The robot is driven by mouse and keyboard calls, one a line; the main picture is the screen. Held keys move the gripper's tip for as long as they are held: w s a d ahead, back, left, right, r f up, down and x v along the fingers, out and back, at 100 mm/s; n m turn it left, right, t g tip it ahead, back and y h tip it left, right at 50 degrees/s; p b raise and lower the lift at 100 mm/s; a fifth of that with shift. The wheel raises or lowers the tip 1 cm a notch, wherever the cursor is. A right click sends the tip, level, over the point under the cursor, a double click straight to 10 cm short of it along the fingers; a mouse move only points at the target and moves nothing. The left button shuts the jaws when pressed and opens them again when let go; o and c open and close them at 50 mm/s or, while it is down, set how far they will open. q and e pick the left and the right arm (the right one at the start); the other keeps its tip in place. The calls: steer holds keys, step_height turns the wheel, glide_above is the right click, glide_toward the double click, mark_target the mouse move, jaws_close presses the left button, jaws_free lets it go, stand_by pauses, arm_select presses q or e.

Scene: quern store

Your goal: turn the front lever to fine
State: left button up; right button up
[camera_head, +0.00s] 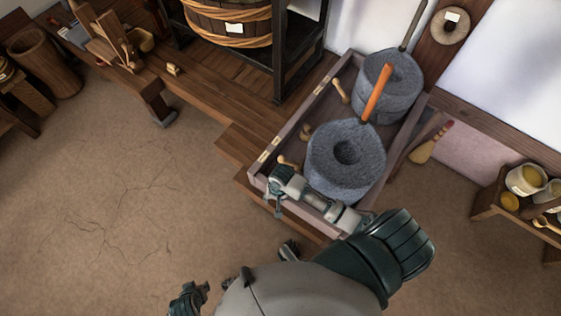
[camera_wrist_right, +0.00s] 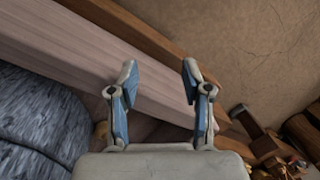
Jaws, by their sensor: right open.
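Two grey stone querns stand in a wooden trough (camera_head: 317,105). Small pale wooden levers lie along the trough's left side; the nearest (camera_head: 288,162) is beside the front quern, just behind my right gripper (camera_head: 272,189). I cannot read its setting. My right gripper is open and empty over the trough's front left corner; its fingers (camera_wrist_right: 158,75) stand apart above the trough wall. My left gripper (camera_head: 188,298) shows partly at the bottom edge.
The rear quern (camera_head: 386,88) has a dark handle. A brush (camera_head: 430,143) lies right of the trough. A low shelf (camera_head: 487,205) with pots is at the right. A barrel (camera_head: 230,20) in a dark frame stands behind. The floor at left is clear.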

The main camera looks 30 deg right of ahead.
steer(key=w+d+r+m+g+h+b, duration=0.2)
steer(key=w+d+r+m+g, duration=0.1)
steer(key=w+d+r+m, duration=1.05)
steer(key=b, duration=0.3)
glide_above(282, 162)
steer(key=w+d, duration=0.1)
steer(key=w, duration=0.2)
steer(key=x, duration=0.4)
steer(key=w+x, duration=0.1)
steer(key=x, duration=0.1)
steer(key=shift+f, duration=0.2)
steer(key=b+x, duration=0.1)
steer(key=x, duration=0.3)
steer(key=b+x, duration=0.1)
steer(key=x, duration=0.2)
steer(key=shift+a+f, duration=0.2)
steer(key=shift+f, duration=0.5)
arm_select(q)
steer(key=w+d+r+t+h, duration=0.1)
steer(key=w+d+r+t, duration=0.2)
steer(key=w+r+t, duration=0.3)
steer(key=w+d+r+t+h, duration=0.2)
steer(key=w+r+t, duration=0.5)
steer(key=w+r, duration=0.2)
steer(key=shift+d+h, duration=0.3)
steer(key=shift+d, duration=0.1)
steer(key=shift+w, duration=0.1)
arm_select(e)
jaws_close()
